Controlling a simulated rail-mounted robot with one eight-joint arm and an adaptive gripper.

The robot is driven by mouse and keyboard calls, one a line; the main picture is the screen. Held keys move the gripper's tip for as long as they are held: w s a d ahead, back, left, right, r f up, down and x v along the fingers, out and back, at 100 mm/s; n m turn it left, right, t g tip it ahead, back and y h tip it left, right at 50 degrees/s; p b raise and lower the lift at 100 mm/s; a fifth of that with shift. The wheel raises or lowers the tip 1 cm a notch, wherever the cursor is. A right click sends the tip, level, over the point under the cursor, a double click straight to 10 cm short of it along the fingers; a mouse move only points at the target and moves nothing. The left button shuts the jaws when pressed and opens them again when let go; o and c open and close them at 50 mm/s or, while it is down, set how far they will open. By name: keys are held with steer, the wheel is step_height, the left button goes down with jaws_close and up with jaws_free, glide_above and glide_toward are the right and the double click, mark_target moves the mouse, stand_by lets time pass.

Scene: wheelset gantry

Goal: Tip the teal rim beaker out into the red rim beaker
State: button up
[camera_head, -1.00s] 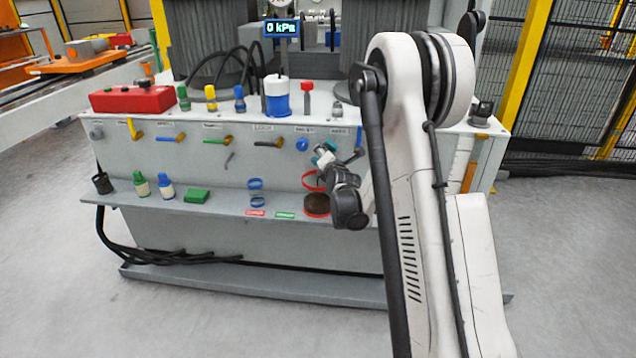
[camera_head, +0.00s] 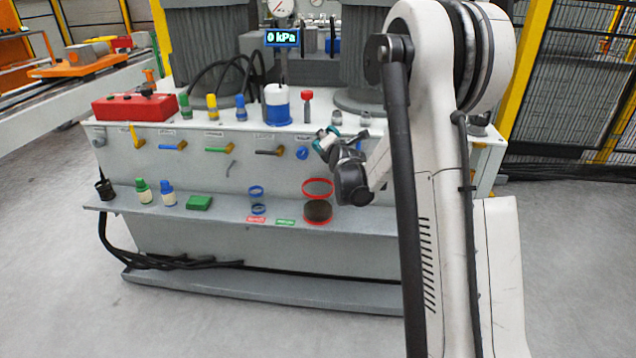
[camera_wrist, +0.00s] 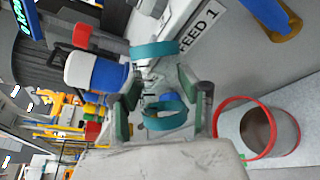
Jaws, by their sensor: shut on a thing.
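The red rim beaker (camera_head: 318,212) stands upright on the ledge, clear-walled with red bands. In the wrist view it is at the lower right (camera_wrist: 297,128), with something dark brown inside. My gripper (camera_wrist: 163,100) is shut on the clear teal rim beaker (camera_wrist: 154,49), whose two teal bands show beyond and between the fingers. The teal rim beaker is strongly tilted, roughly on its side, compared with the upright red one. In the head view, my gripper (camera_head: 328,141) is above the red rim beaker, apart from it. I cannot tell what the teal rim beaker contains.
A smaller blue-banded beaker (camera_head: 257,192) stands left of the red one. Further left on the ledge are a green block (camera_head: 199,203) and blue and green bottles (camera_head: 167,193). Valve handles (camera_head: 268,152) stick out of the panel. A blue-white canister (camera_head: 277,105) stands above.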

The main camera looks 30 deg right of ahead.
mark_target(326, 130)
step_height(326, 130, up, 3)
steer(key=shift+d+r+p, duration=0.15)
steer(key=shift+p, duration=1)
steer(key=r+m+g+y+p, duration=0.1)
steer(key=p, duration=0.1)
steer(key=d+r+m+g+p, duration=0.1)
steer(key=p, duration=0.1)
steer(key=shift+w+d+m+y, duration=0.25)
steer(key=shift+m+y, duration=0.15)
steer(key=m+y+p, duration=0.1)
steer(key=p, duration=0.1)
steer(key=d+r+m+g+p, duration=0.1)
steer(key=p, duration=0.1)
steer(key=shift+w+d+r+y, duration=0.1)
steer(key=shift+w+r+y, duration=0.1)
steer(key=shift+r+y, duration=0.15)
steer(key=d+m+g+y, duration=0.1)
steer(key=m+y, duration=0.1)
steer(key=w+d+r+m+y, duration=0.1)
steer(key=m+y, duration=0.1)
steer(key=y, duration=0.1)
steer(key=d+r+m+g+y, duration=0.1)
steer(key=d+m+y, duration=0.1)
steer(key=shift+w+d+r+g+p, duration=0.1)
steer(key=shift+w+r+g+p, duration=0.15)
steer(key=shift+w+g+p, duration=0.05)
step_height(326, 130, up, 8)
steer(key=d+m+y+p, duration=0.2)
steer(key=y, duration=0.1)
steer(key=shift+w, duration=0.4)
